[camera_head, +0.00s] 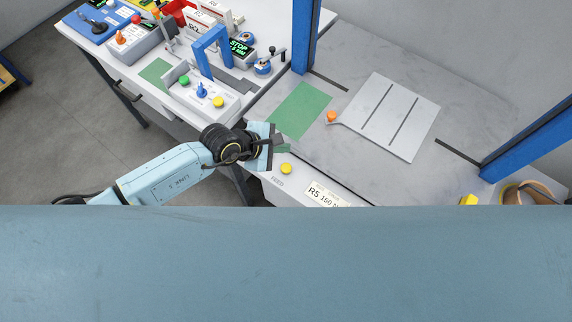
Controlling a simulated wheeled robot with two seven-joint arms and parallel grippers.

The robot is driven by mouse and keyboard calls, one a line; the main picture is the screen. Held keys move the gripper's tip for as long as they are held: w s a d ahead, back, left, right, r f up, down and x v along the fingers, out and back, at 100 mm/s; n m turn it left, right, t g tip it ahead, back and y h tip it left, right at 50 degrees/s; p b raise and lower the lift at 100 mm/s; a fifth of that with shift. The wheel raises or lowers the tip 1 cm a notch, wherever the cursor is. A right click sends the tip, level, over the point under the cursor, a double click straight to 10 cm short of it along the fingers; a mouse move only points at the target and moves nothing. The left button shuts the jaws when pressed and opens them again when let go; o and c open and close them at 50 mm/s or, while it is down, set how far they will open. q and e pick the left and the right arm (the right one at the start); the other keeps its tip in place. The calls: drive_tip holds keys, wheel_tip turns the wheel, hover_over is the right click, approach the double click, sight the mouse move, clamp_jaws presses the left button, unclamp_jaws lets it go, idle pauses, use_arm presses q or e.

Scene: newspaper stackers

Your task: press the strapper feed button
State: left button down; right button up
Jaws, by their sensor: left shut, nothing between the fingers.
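The strapper feed button is a round yellow button (285,168) on the pale front ledge of the strapper table, with the label "FEED" just below it. My left gripper (277,140) is shut and empty. In the picture it lies just above and left of the yellow button, over the front edge of the grey table (345,165). A small gap shows between its tip and the button; the height above the ledge is hard to tell. My right gripper is not in view.
A green patch (301,110), a slotted light plate (390,115) and an orange knob (331,117) are on the table. Blue posts (305,35) stand at both sides. A control box (205,98) with coloured buttons sits left. A label plate (325,195) is right of the button.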

use_arm(q)
drive_tip(key=shift+f, duration=0.1)
wheel_tip(320, 180, down, 9)
drive_tip(key=b, duration=0.8)
drive_tip(key=shift+r, duration=0.2)
idle(1.7)
drive_tip(key=shift+f+b, duration=0.35)
drive_tip(key=shift+f, duration=0.05)
drive_tip(key=shift+f+b, duration=0.4)
drive_tip(key=shift+f, duration=0.1)
idle(0.5)
idle(0.3)
drive_tip(key=shift+r+p, duration=0.85)
drive_tip(key=shift+r, duration=0.05)
